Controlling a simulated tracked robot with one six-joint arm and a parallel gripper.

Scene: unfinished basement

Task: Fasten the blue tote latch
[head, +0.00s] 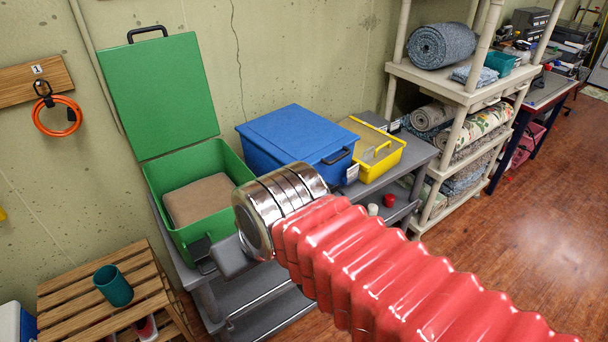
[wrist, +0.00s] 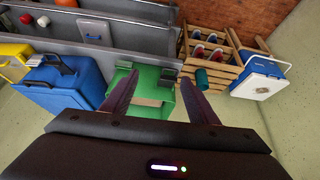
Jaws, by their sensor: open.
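The blue tote (head: 290,135) stands on a grey bench with its lid down. A dark handle or latch part (head: 337,156) shows at its front edge; I cannot tell whether the latch is fastened. In the wrist view the blue tote (wrist: 72,88) is at the left, with dark fittings on its side. My gripper (wrist: 159,78) is open, its two dark fingers spread with nothing between them. It points toward the open green tote (wrist: 153,105), to the side of the blue one. In the head view my arm hides most of the gripper.
The green tote (head: 213,157) stands left of the blue tote with its lid raised. A yellow tote (head: 377,150) sits close on the right. A slatted wooden stand (head: 75,303) holds a teal cup (head: 113,286). A shelf with rolled rugs (head: 440,46) stands farther right.

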